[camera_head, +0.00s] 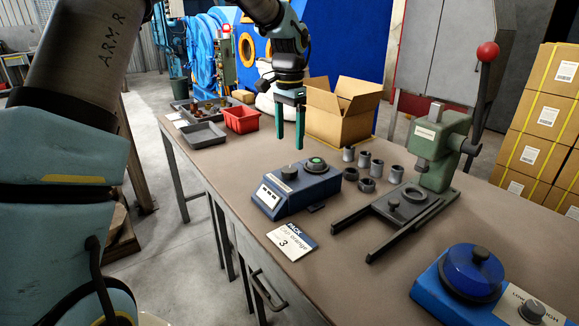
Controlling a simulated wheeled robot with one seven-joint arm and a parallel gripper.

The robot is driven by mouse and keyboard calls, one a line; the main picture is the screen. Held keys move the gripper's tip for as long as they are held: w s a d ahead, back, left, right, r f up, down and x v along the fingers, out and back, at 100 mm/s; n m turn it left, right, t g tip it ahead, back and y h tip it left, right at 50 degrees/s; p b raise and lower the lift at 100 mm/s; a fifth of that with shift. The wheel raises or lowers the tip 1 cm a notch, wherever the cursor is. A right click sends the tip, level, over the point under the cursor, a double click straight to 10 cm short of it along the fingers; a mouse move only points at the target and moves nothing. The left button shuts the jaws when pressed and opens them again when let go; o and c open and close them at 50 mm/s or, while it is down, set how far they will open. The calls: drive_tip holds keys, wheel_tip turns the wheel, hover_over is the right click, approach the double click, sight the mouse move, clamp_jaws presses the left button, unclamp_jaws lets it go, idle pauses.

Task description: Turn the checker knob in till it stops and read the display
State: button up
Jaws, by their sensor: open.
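A blue box-shaped checker (297,194) stands on the workbench in the middle of the head view. A dark round knob (289,172) is on its top, towards the left. A dark round seat with a green centre (315,163) is beside the knob on the right. A small pale panel with dark marks (268,197) is on its front left face; it is too small to read. My gripper (289,143) hangs above the checker, fingers pointing down. It is open and empty, apart from the knob.
Several grey rings (364,159) stand right of the checker, before a green lever press (440,150). An open carton (340,110), red bin (241,119) and grey tray (203,135) are behind. A blue round-lidded device (470,275) is front right.

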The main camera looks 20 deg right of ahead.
sight(289, 169)
wheel_tip(289, 169, down, 9)
drive_tip(key=shift+p, duration=0.5)
drive_tip(key=c, duration=1.4)
